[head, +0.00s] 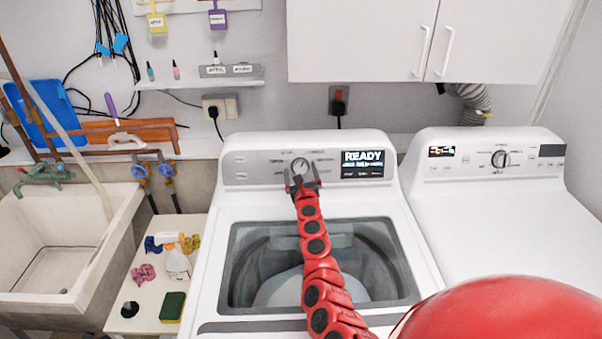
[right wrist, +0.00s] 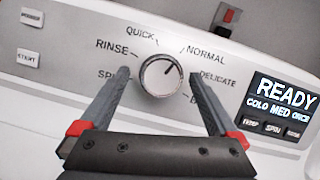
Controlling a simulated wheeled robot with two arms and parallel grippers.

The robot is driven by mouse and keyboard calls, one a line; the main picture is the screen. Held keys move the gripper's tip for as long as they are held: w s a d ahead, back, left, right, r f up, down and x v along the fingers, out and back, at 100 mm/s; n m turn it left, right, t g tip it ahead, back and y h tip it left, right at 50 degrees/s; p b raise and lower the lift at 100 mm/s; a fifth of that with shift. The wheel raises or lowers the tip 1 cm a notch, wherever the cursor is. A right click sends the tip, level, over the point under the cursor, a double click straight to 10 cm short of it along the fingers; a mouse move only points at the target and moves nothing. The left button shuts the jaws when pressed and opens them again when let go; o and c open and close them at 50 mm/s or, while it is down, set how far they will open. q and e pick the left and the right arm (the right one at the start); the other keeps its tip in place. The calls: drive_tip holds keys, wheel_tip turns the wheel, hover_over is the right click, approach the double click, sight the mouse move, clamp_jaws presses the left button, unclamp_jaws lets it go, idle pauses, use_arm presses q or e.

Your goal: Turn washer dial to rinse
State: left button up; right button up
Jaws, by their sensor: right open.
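The washer (head: 210,255) stands in the middle of the head view, with its dial (head: 300,165) on the back panel. In the right wrist view the round silver dial (right wrist: 160,76) shows a dark pointer mark toward the upper right, near NORMAL. The RINSE label (right wrist: 112,48) is to the dial's upper left. My right gripper (head: 303,178) is at the panel, open. In the wrist view its two fingers (right wrist: 160,80) stand on either side of the dial, with gaps between fingers and dial. My left gripper is not in view.
The washer's display (head: 362,164) reads READY, right of the dial. A second machine (head: 490,220) stands to the right. A sink (head: 65,245) and a small table (head: 145,300) with a spray bottle (head: 177,262) are at left. Cabinets (head: 375,40) hang above.

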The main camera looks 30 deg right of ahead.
drive_tip(key=shift+w+d, duration=0.2)
drive_tip(key=shift+d, duration=0.1)
drive_tip(key=c, duration=1.4)
drive_tip(key=shift+o, duration=0.2)
drive_tip(key=shift+r, duration=0.1)
drive_tip(key=shift+a+n, duration=0.1)
drive_tip(key=shift+n, duration=0.2)
